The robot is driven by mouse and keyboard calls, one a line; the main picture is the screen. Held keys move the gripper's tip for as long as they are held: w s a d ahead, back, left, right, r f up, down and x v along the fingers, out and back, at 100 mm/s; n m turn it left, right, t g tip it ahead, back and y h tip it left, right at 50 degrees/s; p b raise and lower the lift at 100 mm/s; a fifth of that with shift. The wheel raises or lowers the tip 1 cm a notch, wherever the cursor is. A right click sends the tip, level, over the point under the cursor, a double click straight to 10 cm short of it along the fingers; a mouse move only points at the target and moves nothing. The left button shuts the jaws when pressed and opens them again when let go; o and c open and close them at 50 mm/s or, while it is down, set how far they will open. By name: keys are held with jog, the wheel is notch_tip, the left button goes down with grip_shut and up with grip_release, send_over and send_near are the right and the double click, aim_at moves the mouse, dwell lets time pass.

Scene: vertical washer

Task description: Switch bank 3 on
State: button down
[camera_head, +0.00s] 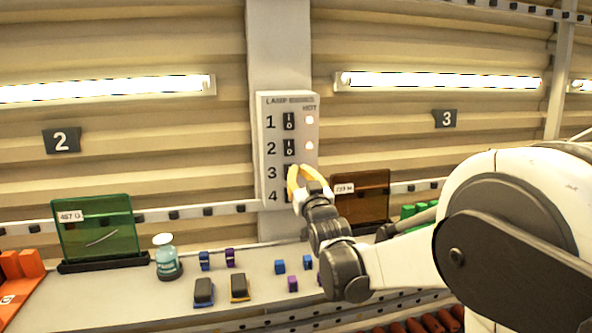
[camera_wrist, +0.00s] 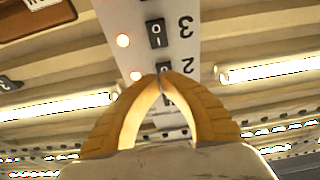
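The switch panel (camera_head: 263,150) is a pale plate on the post, with black rockers numbered 1 to 4. In the head view the lamps beside 1 (camera_head: 309,119) and 2 (camera_head: 309,145) glow. My gripper (camera_head: 299,169), with yellow fingers, is in front of rows 3 and 4 and hides much of them.
The counter (camera_head: 200,285) below holds a green screen (camera_head: 97,228), a bottle (camera_head: 167,257), several small blue and purple blocks, and two dark blocks. A brown screen (camera_head: 360,198) stands just right of the panel, close to my arm. Bright tube lights flank the post.

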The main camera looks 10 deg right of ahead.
jog(key=s, duration=0.5)
jog(key=shift+s+r, duration=0.35)
jog(key=s+f+g+b, duration=0.6)
jog(key=s+f+b, duration=0.3)
jog(key=s+f, duration=0.7)
jog(key=s+f+g+b, duration=0.7)
jog(key=s+f+b, duration=0.2)
jog(key=s+f, duration=0.7)
notch_tip(320, 180, down, 5)
jog(key=shift+s+a+r, duration=0.15)
jog(key=shift+a+r, duration=0.05)
jog(key=shift+a, duration=0.1)
